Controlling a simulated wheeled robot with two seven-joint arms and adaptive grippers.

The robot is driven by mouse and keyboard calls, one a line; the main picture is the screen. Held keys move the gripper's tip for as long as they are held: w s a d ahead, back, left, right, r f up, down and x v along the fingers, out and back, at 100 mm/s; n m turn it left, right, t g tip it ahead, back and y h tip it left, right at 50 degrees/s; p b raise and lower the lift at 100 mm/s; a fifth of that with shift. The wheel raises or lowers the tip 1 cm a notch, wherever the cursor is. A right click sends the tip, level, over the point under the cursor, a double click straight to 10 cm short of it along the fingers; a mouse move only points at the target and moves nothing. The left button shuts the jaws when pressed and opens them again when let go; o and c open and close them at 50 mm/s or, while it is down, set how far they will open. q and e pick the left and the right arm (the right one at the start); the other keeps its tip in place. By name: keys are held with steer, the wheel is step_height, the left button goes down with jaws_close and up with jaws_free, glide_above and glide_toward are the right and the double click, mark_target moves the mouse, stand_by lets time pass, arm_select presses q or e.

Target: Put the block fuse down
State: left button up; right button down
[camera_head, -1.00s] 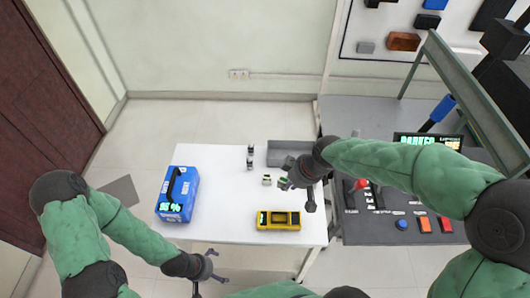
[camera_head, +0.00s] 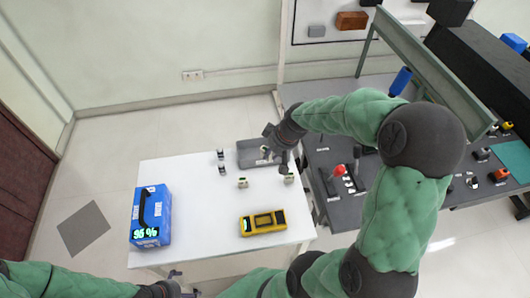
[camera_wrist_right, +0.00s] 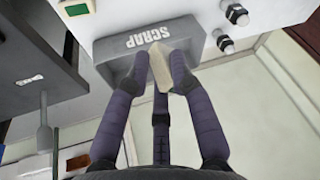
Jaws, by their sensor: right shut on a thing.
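My right gripper (camera_head: 274,152) is at the grey tray on the white table. In the right wrist view its fingers (camera_wrist_right: 160,75) are shut on a pale, cream-coloured block (camera_wrist_right: 161,68), the block fuse, in front of the tray marked SCRAP (camera_wrist_right: 121,42). In the head view the held block fuse (camera_head: 264,152) is small and partly hidden by the fingers. I cannot tell whether it touches the tray (camera_head: 246,161).
Two dark-and-white cylindrical pieces (camera_head: 222,169) stand left of the tray. A yellow meter (camera_head: 262,222) lies near the table's front, and a blue box reading 95 % (camera_head: 150,217) stands at the left. A dark bench with a red knob (camera_head: 339,170) is on the right.

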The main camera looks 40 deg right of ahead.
steer(key=w+d+f, duration=0.1)
steer(key=w+f, duration=0.1)
steer(key=w+d+f+b, duration=0.1)
steer(key=w+d+f, duration=0.1)
steer(key=w+d+f+b, duration=0.1)
steer(key=w+f, duration=0.2)
steer(key=shift+d, duration=0.3)
steer(key=shift+w+d+f+b, duration=0.1)
steer(key=shift+w+f+b, duration=0.15)
steer(key=shift+b, duration=0.1)
steer(key=shift+w+d+f+b, duration=0.1)
steer(key=shift+f+b, duration=0.6)
steer(key=shift+f, duration=1)
steer(key=shift+f, duration=0.15)
steer(key=c, duration=1.4)
jaws_free()
steer(key=shift+o, duration=0.2)
